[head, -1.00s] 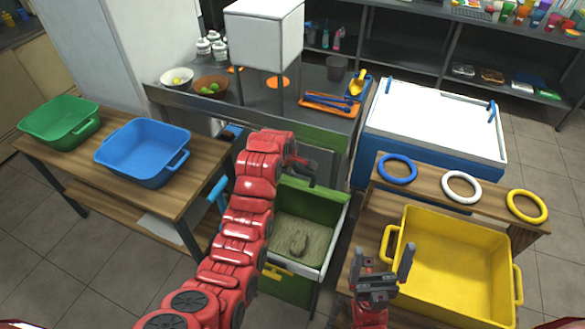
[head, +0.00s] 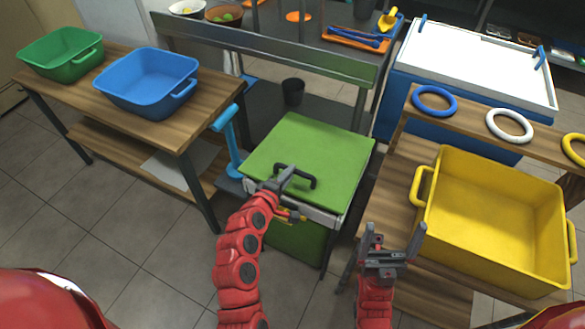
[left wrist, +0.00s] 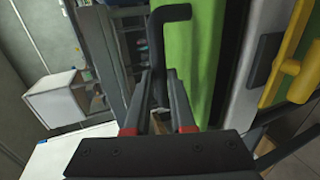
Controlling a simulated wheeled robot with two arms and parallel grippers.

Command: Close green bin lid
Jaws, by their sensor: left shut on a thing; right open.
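The green bin lid (head: 312,158) lies flat over the top of the bin (head: 298,240), and the bin's inside is hidden. A black handle (head: 300,178) stands on the lid's near part. My left gripper (head: 284,178) is at the handle's left end and is shut on it. In the left wrist view the black handle (left wrist: 168,20) runs down between the fingers (left wrist: 167,85), with the green lid (left wrist: 192,50) beside it. My right gripper (head: 392,245) is open and empty, left of the yellow tub.
A yellow tub (head: 492,215) stands on the right wooden table. A blue tub (head: 147,80) and a green tub (head: 62,52) stand on the left table. A light-blue lever (head: 230,140) rises left of the bin. A black cup (head: 293,91) stands behind it.

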